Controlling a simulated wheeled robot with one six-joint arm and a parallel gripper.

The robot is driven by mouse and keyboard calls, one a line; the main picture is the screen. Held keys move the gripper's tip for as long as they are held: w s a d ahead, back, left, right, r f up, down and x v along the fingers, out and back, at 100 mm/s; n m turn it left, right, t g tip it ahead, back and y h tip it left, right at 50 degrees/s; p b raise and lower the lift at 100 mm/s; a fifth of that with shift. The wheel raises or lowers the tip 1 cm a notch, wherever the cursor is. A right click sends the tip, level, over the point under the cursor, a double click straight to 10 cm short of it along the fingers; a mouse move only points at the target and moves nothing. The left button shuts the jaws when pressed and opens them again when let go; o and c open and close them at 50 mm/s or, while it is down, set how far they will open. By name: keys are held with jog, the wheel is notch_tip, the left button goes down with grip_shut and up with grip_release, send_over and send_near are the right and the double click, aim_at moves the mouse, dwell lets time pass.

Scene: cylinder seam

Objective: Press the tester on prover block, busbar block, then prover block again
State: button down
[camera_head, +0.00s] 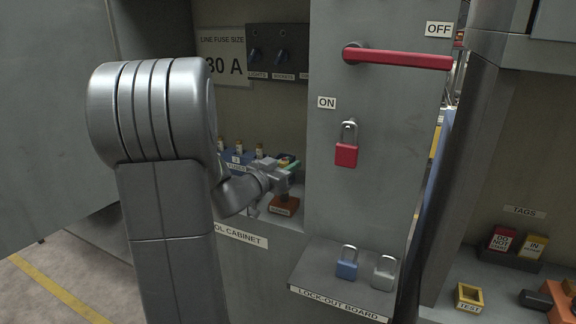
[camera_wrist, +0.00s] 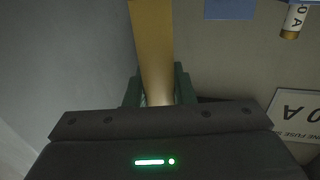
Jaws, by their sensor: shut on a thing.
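My gripper (camera_head: 284,177) is inside the open control cabinet, seen from the side. In the wrist view my gripper (camera_wrist: 158,92) is shut on a long yellow bar, which looks like the tester (camera_wrist: 153,45); its far end runs out of the picture. An orange-brown block with a small label, likely the prover block (camera_head: 284,206), sits on the cabinet floor just below my gripper. I cannot tell whether the tester touches it. I cannot clearly identify the busbar block; my arm hides part of the cabinet.
A blue fuse holder (camera_head: 236,158) with several fuses stands behind my gripper. The cabinet's grey front panel (camera_head: 378,200), right of my gripper, carries a red handle (camera_head: 400,58) and a red padlock (camera_head: 346,154). The lock-out board (camera_head: 320,283) holds blue and grey padlocks.

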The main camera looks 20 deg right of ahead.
dwell(0.4)
notch_tip(320, 180, up, 7)
jog(key=p, duration=0.7)
dwell(1.1)
